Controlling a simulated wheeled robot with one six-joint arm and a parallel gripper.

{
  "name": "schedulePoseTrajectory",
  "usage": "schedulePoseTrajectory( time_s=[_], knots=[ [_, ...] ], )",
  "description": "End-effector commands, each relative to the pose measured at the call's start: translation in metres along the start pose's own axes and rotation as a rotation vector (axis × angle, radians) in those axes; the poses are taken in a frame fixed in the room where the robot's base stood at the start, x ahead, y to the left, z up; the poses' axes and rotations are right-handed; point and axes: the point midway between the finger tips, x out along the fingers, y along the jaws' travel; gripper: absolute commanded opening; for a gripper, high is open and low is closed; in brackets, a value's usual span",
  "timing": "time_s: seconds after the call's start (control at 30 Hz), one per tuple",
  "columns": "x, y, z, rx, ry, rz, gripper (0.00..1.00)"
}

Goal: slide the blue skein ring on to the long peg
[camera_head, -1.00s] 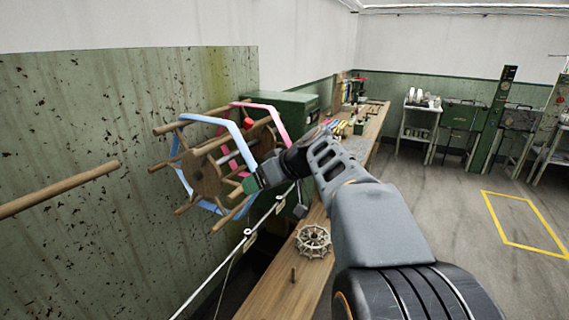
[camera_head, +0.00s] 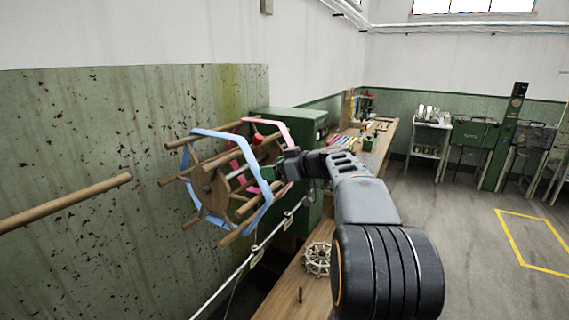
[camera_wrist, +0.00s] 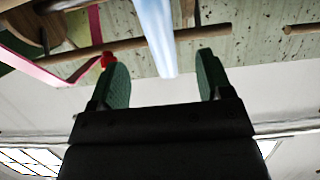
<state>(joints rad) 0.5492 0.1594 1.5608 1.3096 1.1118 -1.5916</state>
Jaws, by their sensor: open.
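The blue skein ring (camera_head: 266,190) hangs around the spokes of a wooden reel (camera_head: 203,188), nearest the long peg. The long wooden peg (camera_head: 70,202) sticks out from the left, its free end facing the reel across a gap. My gripper (camera_head: 284,166) is at the reel's right side, close to the blue ring. In the wrist view my gripper (camera_wrist: 162,85) has its two green fingers apart. A straight part of the blue ring (camera_wrist: 156,35) reaches down between them, with a gap on each side.
A pink ring (camera_head: 285,132) hangs on the same reel behind the blue one, and it shows at the left of the wrist view (camera_wrist: 40,72). A small red piece (camera_head: 257,138) is near the reel's top. A white rail (camera_head: 240,268) runs below. A bench (camera_head: 285,300) holds a spoked wheel (camera_head: 317,258).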

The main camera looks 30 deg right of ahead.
Motion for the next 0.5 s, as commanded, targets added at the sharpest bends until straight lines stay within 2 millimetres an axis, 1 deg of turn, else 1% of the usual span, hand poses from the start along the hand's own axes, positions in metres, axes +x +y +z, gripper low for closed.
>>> schedulePoseTrajectory(
  time_s=[0.1, 0.13, 0.2, 0.5],
  knots=[
    [0.013, -0.001, -0.002, 0.0, -0.002, -0.002, 0.72],
    [0.017, -0.001, 0.002, -0.001, -0.002, -0.002, 0.72],
    [0.025, 0.0, 0.003, -0.001, -0.002, -0.001, 0.72],
    [0.051, 0.0, 0.001, -0.001, -0.001, -0.001, 0.72]
  ],
)
